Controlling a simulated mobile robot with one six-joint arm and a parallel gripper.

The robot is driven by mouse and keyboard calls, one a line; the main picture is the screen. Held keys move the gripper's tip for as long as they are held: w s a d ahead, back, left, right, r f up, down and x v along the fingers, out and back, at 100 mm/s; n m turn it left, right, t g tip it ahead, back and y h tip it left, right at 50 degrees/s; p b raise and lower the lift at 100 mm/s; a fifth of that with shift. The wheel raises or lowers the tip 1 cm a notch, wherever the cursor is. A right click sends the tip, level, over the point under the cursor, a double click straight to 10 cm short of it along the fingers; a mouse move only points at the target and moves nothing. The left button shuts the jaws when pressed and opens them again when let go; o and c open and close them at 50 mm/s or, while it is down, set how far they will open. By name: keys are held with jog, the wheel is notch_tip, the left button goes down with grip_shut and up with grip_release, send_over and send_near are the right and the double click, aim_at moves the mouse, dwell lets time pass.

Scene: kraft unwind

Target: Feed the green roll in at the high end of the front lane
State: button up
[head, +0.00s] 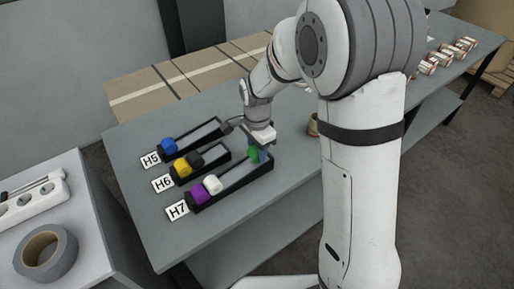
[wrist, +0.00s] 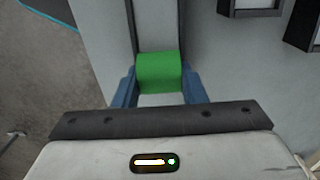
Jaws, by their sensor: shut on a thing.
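The green roll (head: 253,153) is held between the blue fingers of my gripper (head: 261,156). The wrist view shows the green roll (wrist: 160,70) with a finger of my gripper (wrist: 160,82) on each side. The front lane, labelled H7 (head: 238,187), is a dark channel nearest the head camera. A purple roll (head: 197,194) and a white roll (head: 213,184) sit at its label end. The green roll is at the lane's opposite end, in line with the channel; I cannot tell whether it touches the lane floor.
Lane H6 behind holds a yellow roll (head: 182,167) and a black roll (head: 195,160). Lane H5 holds a blue roll (head: 168,146). A brown roll (head: 313,125) stands beside my arm. Grey tape (head: 46,253) lies on the left table.

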aim_at(257, 148)
jog(key=shift+f, duration=0.4)
jog(key=o, duration=1.4)
jog(key=shift+c, duration=0.2)
jog(key=shift+r, duration=0.1)
notch_tip(257, 148, up, 8)
jog(key=p, duration=0.5)
jog(key=shift+r, duration=0.15)
dwell(1.9)
